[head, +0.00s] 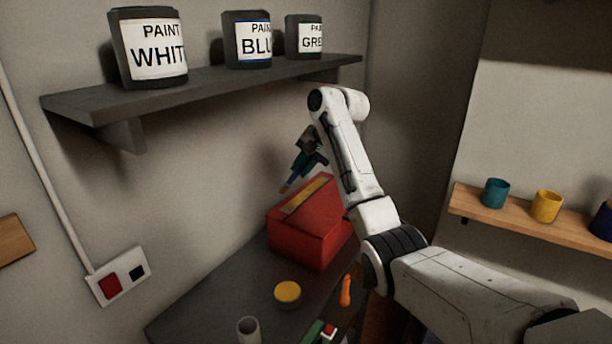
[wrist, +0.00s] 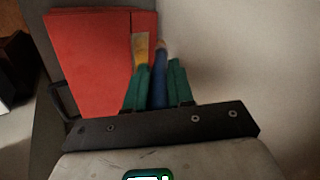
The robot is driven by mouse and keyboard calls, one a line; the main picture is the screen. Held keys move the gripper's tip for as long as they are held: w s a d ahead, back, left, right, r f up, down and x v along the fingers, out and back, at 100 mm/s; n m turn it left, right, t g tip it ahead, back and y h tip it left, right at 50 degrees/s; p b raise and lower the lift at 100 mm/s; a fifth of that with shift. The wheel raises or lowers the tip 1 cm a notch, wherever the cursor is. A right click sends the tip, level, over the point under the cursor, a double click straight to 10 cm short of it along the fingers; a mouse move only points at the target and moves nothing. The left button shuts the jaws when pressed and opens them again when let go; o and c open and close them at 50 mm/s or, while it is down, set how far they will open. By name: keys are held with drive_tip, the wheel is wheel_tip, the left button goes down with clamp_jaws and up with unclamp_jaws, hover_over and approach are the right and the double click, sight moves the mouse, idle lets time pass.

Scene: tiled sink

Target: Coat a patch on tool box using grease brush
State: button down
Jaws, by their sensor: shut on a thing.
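The red tool box (head: 318,236) stands on the dark bench, with a yellow strip (head: 306,196) along its top. In the wrist view the box (wrist: 88,70) fills the upper left, and part of a yellowish patch (wrist: 141,48) shows beside the fingers. My gripper (head: 298,170) is above the back left part of the box, pointing down and left. Its green fingers (wrist: 158,78) are shut on the brush, whose blue handle (wrist: 157,92) shows between them. The brush's tan tip (head: 285,188) is near the box's top left edge; I cannot tell whether it touches.
A round tin with yellow contents (head: 287,292), an orange object (head: 345,291) and a grey cup (head: 248,330) are on the bench in front of the box. A dark shelf (head: 215,86) with paint cans hangs above. The wall is close behind the box.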

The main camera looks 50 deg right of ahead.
drive_tip(key=shift+r, duration=1.1)
drive_tip(key=shift+f, duration=0.1)
drive_tip(key=shift+f, duration=0.25)
